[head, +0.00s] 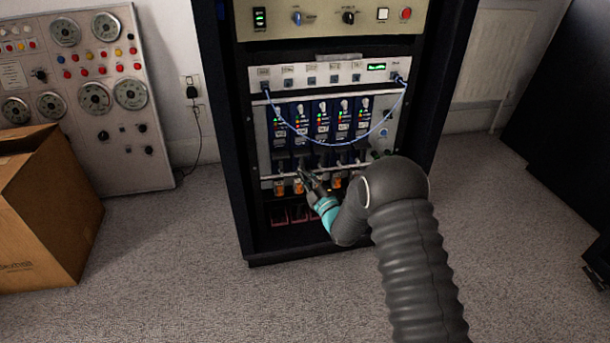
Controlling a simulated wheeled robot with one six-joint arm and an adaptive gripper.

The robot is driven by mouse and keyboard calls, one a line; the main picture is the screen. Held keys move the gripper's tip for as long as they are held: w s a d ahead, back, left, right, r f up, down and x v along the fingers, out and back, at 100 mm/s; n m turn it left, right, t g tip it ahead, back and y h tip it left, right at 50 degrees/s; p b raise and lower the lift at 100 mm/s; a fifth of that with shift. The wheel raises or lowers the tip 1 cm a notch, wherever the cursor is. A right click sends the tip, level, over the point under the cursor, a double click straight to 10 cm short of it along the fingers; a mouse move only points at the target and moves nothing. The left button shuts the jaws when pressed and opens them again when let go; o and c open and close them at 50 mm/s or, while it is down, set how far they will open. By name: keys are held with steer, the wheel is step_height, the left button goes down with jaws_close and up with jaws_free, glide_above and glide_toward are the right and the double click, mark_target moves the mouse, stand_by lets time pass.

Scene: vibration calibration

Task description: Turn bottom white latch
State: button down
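A row of blue modules (320,118) stands in the dark equipment rack, with small whitish latch-like parts (300,108) at their tops. Below the modules is a row of small pale parts along a light strip (357,162); they are too small to tell which is the bottom white latch. My gripper (304,176) is in front of this lower row, at the second module from the left. Its fingers hide part of the row. I cannot tell whether it touches a latch or whether its fingers are open or shut.
A blue cable (340,143) hangs in a loop across the module fronts. Orange parts (279,188) sit just under the lower strip. A cardboard box (45,215) and a gauge panel (90,95) stand to the left. Carpet (180,250) is clear before the rack.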

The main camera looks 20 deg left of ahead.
steer(key=shift+m, duration=0.3)
steer(key=shift+s+a+f+m+t+h, duration=0.1)
steer(key=shift+m+t+h, duration=0.75)
steer(key=shift+m, duration=1.45)
steer(key=shift+a+f+m+t+h, duration=0.1)
steer(key=shift+m+t+h, duration=0.7)
steer(key=shift+m, duration=1.5)
steer(key=shift+s+a+m+t+h, duration=0.1)
steer(key=shift+m+t+h, duration=0.35)
steer(key=shift+m+t, duration=1.3)
steer(key=shift+m+g, duration=0.4)
steer(key=shift+m, duration=0.35)
steer(key=c, duration=1.3)
jaws_free()
steer(key=shift+o, duration=0.2)
steer(key=shift+d, duration=0.1)
steer(key=v, duration=1.2)
